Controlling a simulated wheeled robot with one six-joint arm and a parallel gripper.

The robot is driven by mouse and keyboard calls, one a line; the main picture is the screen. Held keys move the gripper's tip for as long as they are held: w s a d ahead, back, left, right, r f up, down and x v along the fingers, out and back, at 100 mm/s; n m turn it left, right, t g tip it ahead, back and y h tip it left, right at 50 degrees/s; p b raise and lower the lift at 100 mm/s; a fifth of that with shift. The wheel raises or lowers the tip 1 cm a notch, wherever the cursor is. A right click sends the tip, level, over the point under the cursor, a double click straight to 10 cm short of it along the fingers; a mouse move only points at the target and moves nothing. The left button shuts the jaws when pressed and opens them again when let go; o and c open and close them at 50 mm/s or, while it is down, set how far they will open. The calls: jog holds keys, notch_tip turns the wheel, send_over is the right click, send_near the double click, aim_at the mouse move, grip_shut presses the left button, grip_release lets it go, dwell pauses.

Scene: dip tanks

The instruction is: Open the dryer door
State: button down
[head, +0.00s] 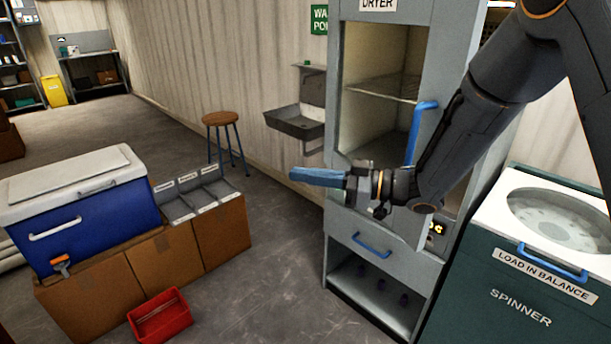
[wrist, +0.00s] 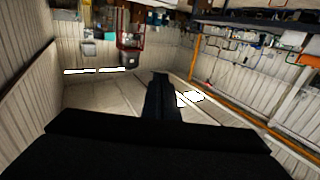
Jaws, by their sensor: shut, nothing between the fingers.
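The dryer (head: 384,12) is a tall grey cabinet right of centre in the head view, with a wire shelf visible inside through its front. A vertical blue handle (head: 420,130) stands at the right side of the dryer door, which appears closed. My gripper (head: 294,174) has blue fingers, shut and empty, pointing left in front of the dryer's left edge. It is left of the handle and apart from it. My forearm covers part of the dryer's lower right front. In the wrist view my gripper (wrist: 160,78) is a dark shape, and I cannot make out the dryer there.
A green spinner (head: 520,300) stands close on the right. Below the door is a drawer with a blue handle (head: 371,245). A sink (head: 297,122) and stool (head: 221,119) are behind left. A blue cooler (head: 100,220) sits on boxes at left, near a red bin (head: 160,318). Floor between is clear.

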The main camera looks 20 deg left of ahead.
jog(key=w+d+f+m+t+h+b, duration=0.1)
jog(key=w+d+m+t+b, duration=0.2)
jog(key=d+m, duration=0.7)
jog(key=w+d+m+t+b, duration=0.15)
jog(key=d+m+t, duration=0.45)
jog(key=d, duration=0.6)
jog(key=w+d+f+m+t+h+b, duration=0.1)
jog(key=w+d+m+t, duration=0.25)
jog(key=d+m, duration=0.7)
jog(key=p+x, duration=0.1)
jog(key=x, duration=0.8)
jog(key=shift+w+p, duration=0.35)
jog(key=shift+p, duration=0.05)
jog(key=shift+a, duration=0.1)
